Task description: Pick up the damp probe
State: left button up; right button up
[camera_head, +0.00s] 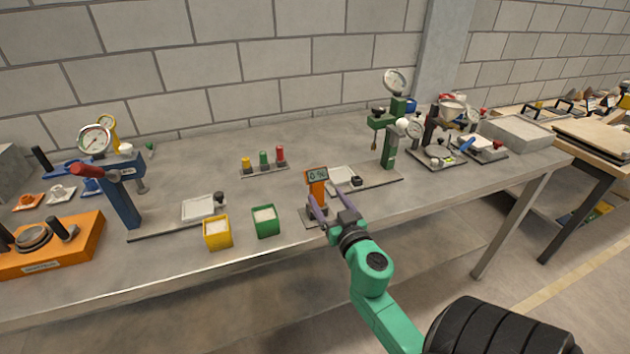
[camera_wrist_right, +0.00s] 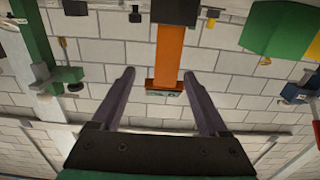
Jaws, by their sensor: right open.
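The damp probe (camera_head: 317,177) is an orange upright piece with a small dark display on top that reads like 0 %. It stands on a grey base near the front edge of the bench. My right gripper (camera_head: 327,196) is open, its two purple fingers pointing at the probe from the front. In the right wrist view, which looks upside down, the probe (camera_wrist_right: 171,50) lies between and beyond the open fingers (camera_wrist_right: 159,74). I cannot tell whether a finger touches it. My left gripper does not show.
A green box (camera_head: 265,221) and a yellow box (camera_head: 217,233) stand left of the probe. A blue press with a gauge (camera_head: 124,190) is further left, a green press (camera_head: 389,140) behind right. Red, green and yellow pegs (camera_head: 264,161) stand behind. The bench front has bare room.

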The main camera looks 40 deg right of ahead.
jog(key=x, duration=0.1)
jog(key=p+x, duration=0.1)
jog(key=x, duration=0.3)
jog(key=shift+w+a, duration=0.3)
jog(key=shift+a, duration=0.05)
jog(key=shift+w+d+f, duration=0.1)
jog(key=shift+w+f, duration=0.05)
jog(key=shift+w, duration=0.05)
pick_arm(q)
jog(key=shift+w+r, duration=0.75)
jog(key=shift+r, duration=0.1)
pick_arm(e)
jog(key=c, duration=1.2)
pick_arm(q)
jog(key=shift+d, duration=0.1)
pick_arm(e)
notch_tip(320, 180, up, 11)
jog(key=p, duration=0.7)
jog(key=shift+f, duration=0.1)
notch_tip(320, 180, up, 10)
jog(key=p, duration=0.2)
notch_tip(320, 180, up, 6)
jog(key=p, duration=0.6)
send_over(319, 192)
jog(key=w, duration=0.2)
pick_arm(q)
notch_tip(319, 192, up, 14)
pick_arm(e)
jog(key=shift+s+d+f, duration=0.25)
jog(key=shift+f, duration=0.05)
